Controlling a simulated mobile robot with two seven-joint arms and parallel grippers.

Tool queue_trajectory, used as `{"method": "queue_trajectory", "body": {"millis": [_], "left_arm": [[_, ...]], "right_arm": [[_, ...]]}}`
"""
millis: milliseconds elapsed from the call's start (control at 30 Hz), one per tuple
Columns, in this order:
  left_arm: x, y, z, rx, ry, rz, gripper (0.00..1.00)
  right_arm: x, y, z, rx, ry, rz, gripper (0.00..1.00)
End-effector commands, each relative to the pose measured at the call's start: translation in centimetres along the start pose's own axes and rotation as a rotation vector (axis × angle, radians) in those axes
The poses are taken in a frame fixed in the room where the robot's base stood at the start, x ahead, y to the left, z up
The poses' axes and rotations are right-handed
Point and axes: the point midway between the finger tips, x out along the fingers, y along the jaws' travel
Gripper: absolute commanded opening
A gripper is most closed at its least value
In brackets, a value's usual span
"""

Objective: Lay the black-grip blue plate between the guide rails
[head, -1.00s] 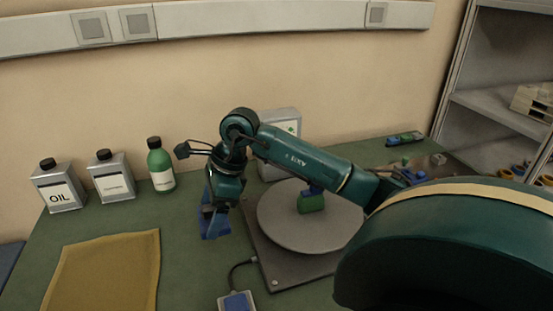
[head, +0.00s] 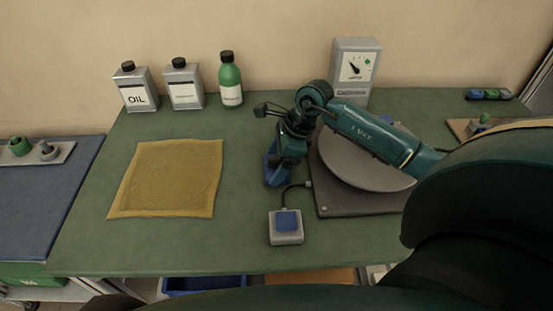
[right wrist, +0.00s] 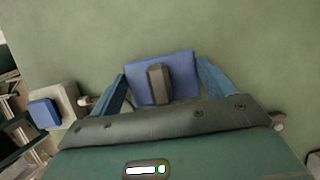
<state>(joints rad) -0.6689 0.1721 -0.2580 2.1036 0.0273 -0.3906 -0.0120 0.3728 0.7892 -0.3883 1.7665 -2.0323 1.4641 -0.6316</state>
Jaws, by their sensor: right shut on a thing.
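My right gripper (head: 279,166) is over the green bench, just left of the grey turntable. In the right wrist view its two blue fingers (right wrist: 162,82) stand either side of the blue plate (right wrist: 183,72). The plate's black grip (right wrist: 158,84) points up towards the wrist camera. The gripper is shut on the plate. In the head view the plate is hard to tell from the blue fingers, and its height over the bench is unclear. I cannot make out the guide rails in either view. My left gripper is not in view.
A control box with a blue button (head: 286,226) sits in front of the gripper, cabled to the turntable (head: 355,172). A yellow cloth (head: 168,178) lies left. Oil can (head: 136,88), second can (head: 184,84), green bottle (head: 230,80) and meter (head: 356,70) stand behind. A blue-topped bench (head: 45,200) is left.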

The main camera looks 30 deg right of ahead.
Motion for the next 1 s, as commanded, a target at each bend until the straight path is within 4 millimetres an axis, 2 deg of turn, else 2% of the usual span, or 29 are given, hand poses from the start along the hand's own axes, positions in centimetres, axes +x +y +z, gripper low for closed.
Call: {"method": "queue_trajectory", "body": {"millis": [167, 200, 433, 767, 867, 1000], "left_arm": [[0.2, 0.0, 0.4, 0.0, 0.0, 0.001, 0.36], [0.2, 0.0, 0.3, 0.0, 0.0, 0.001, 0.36], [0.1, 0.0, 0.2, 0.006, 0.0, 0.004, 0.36], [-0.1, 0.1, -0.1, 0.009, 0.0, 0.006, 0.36], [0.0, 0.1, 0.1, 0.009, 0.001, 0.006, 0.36], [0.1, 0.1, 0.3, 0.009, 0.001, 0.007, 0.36]], "right_arm": [[0.4, 0.0, -0.1, -0.001, 0.0, 0.0, 0.56], [0.3, 0.0, -0.1, 0.0, 0.0, 0.0, 0.82], [0.2, 0.0, -0.1, 0.0, 0.0, 0.001, 1.0], [-0.4, 0.0, 0.1, 0.0, 0.0, -0.001, 1.0], [-1.8, -0.1, 0.0, -0.001, 0.001, -0.005, 1.0], [-4.8, -0.2, -0.1, -0.002, 0.002, -0.006, 1.0]]}}
